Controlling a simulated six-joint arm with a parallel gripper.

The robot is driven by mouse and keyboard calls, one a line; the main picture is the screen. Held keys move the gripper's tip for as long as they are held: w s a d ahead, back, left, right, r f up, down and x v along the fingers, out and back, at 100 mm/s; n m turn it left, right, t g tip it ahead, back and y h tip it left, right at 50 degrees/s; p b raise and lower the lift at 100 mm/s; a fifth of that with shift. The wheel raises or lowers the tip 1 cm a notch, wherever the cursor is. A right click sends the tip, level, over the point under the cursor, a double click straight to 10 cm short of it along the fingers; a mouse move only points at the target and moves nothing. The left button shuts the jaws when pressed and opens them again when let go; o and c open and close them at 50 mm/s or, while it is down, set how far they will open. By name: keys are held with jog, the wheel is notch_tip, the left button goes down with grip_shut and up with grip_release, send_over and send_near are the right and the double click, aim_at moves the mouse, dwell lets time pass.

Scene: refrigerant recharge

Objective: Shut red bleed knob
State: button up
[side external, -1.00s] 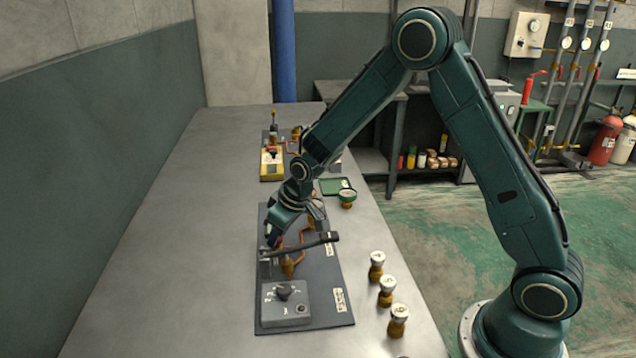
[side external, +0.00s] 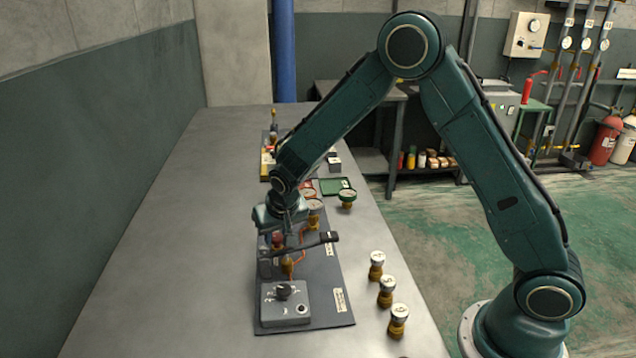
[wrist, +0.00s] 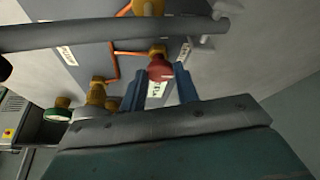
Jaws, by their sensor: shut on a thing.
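The red bleed knob (wrist: 160,69) sits on a brass fitting (wrist: 157,50) on the grey panel in the wrist view. It also shows in the side external view (side external: 277,239), partly covered by my fingers. My gripper (wrist: 161,73) has one blue finger on each side of the knob and is shut on it. In the side external view my gripper (side external: 277,243) points down at the panel from above. The exact contact faces of the fingers are hard to see.
A dark bar-like handle (side external: 328,238) lies close beside my gripper. A grey box with a black dial (side external: 284,291) stands at the panel's near end. Several brass fittings with white caps (side external: 386,291) stand to the right. The bench's left side is clear.

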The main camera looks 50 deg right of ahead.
jog(key=o, duration=1)
jog(key=shift+c, duration=0.2)
jog(key=shift+r, duration=0.1)
jog(key=v, duration=1.3)
jog(key=shift+s+r, duration=0.25)
